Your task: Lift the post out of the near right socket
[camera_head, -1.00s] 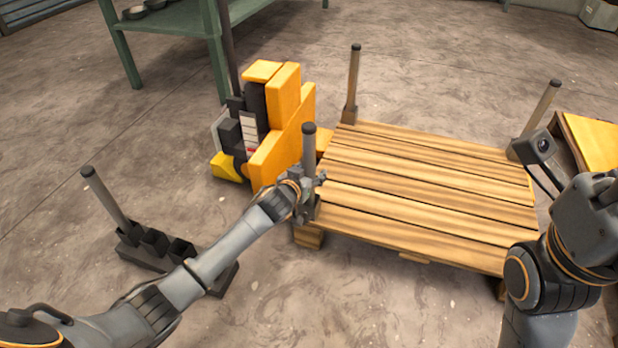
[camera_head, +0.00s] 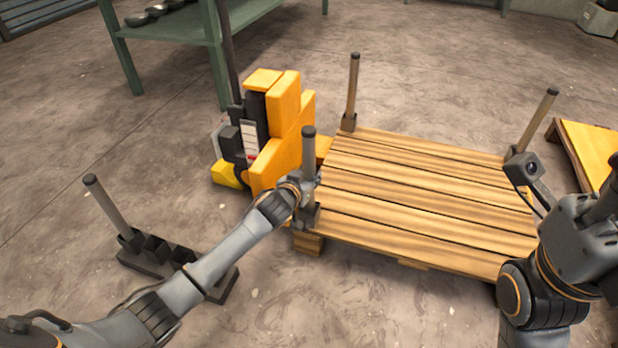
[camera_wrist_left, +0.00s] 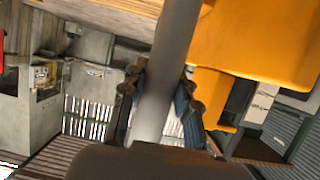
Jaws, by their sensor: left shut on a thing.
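My left gripper (camera_head: 309,198) is shut around the grey post (camera_head: 308,152) at the pallet's near left corner. In the left wrist view the post (camera_wrist_left: 168,60) runs between the two fingers of the left gripper (camera_wrist_left: 157,108). The post stands upright; its foot and socket are mostly hidden by the gripper. Other posts stand at the far left corner (camera_head: 352,88) and the far right corner (camera_head: 540,115) of the wooden pallet (camera_head: 420,200). My right arm covers the near right corner, so no post or socket shows there. My right gripper's fingers do not show.
A yellow pallet jack (camera_head: 280,130) stands close behind the held post. A dark rack (camera_head: 160,262) on the floor at left holds one tilted post (camera_head: 105,203) beside open slots. A green table (camera_head: 185,25) stands at the back. A yellow-topped pallet (camera_head: 590,150) is at right.

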